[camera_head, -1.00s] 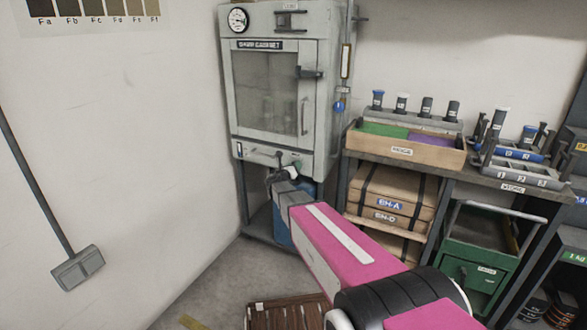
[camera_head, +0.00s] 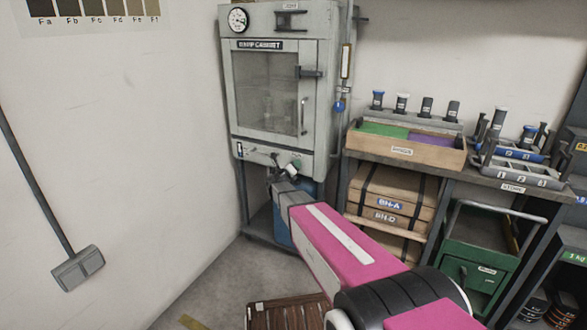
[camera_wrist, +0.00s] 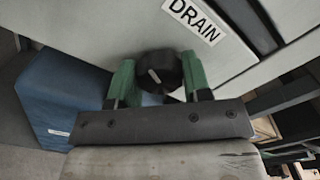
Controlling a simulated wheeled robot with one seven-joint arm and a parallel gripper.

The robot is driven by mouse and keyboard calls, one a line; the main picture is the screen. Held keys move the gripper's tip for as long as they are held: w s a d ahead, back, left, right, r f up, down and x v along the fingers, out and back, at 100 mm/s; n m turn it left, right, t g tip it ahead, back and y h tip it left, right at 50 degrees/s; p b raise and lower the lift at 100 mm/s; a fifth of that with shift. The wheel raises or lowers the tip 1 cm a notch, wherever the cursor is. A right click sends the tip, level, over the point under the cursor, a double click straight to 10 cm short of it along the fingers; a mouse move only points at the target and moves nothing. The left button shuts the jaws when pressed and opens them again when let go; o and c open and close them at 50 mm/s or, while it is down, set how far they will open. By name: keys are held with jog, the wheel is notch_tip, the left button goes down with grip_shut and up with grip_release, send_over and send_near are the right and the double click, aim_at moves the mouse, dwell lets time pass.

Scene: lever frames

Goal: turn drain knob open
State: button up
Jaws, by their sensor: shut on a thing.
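The black drain knob (camera_wrist: 160,71) sits on the light grey front panel below a white DRAIN label (camera_wrist: 194,21) in the wrist view. A pale mark runs slantwise across its face. My gripper (camera_wrist: 158,82) has one green finger on each side of the knob and is shut on it. In the head view my gripper (camera_head: 285,167) is at the lower front panel of the grey damp cabinet (camera_head: 240,152). The knob is mostly hidden there behind the fingers.
A blue box (camera_wrist: 62,100) stands below the panel at left. A shelf with a wooden tray (camera_head: 430,158) and cartons (camera_head: 385,195) stands right of the cabinet. A green cart (camera_head: 475,255) is at lower right. The wall is close at left.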

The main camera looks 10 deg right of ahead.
jog(key=o, duration=0.9)
jog(key=v, duration=1)
jog(key=shift+s+a, duration=0.25)
jog(key=shift+s, duration=0.05)
